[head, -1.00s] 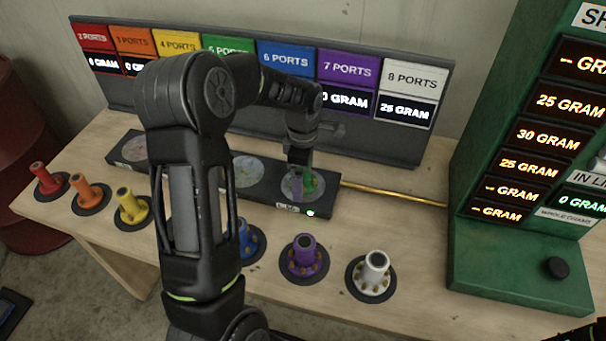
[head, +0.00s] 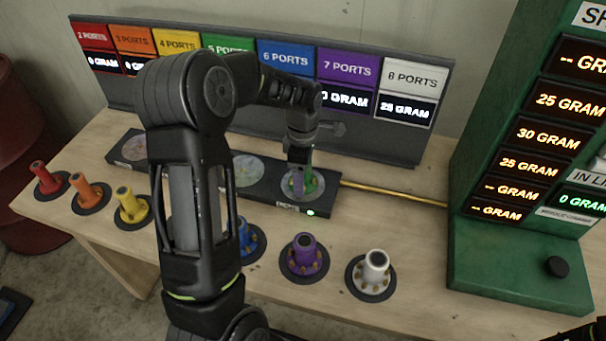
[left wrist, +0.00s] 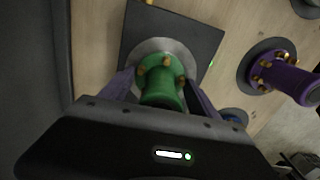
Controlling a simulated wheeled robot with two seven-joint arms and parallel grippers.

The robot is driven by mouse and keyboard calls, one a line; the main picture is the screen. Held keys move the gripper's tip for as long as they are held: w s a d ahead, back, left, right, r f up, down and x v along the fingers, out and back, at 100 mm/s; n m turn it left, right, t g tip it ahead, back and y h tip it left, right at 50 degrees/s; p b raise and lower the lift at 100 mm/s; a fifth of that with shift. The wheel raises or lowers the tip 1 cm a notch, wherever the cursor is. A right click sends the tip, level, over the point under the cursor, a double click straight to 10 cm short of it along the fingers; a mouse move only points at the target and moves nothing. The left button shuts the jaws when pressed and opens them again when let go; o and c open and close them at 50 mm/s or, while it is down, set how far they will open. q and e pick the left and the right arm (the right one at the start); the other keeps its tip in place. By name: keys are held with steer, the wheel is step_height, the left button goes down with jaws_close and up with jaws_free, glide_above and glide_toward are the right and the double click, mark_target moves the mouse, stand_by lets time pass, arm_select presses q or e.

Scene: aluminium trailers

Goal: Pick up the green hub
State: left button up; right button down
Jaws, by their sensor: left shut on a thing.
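The green hub (left wrist: 162,86) is a green post on a flanged base with brass-coloured studs. In the left wrist view it stands between the two purple-grey fingers of my left gripper (left wrist: 160,92), which is shut on it. In the head view the green hub (head: 309,182) shows at the right end of the black scale strip (head: 262,196), on or just above a round pale plate; I cannot tell which. My left gripper (head: 300,180) reaches down onto it and partly hides it. My right gripper is not clearly in view; only a dark piece shows at the lower right corner.
Red (head: 46,178), orange (head: 87,191), yellow (head: 129,206), blue (head: 246,238), purple (head: 305,255) and white (head: 373,272) hubs stand on dark discs along the front. A port-label board (head: 270,85) stands behind, and a green display cabinet (head: 510,263) stands at right.

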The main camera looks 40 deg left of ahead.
arm_select(q)
jaws_close()
stand_by(0.3)
steer(key=shift+r, duration=0.15)
steer(key=shift+w+r, duration=0.1)
steer(key=shift+r, duration=0.15)
step_height(320, 180, up, 9)
steer(key=shift+r+b, duration=0.15)
steer(key=shift+b, duration=0.5)
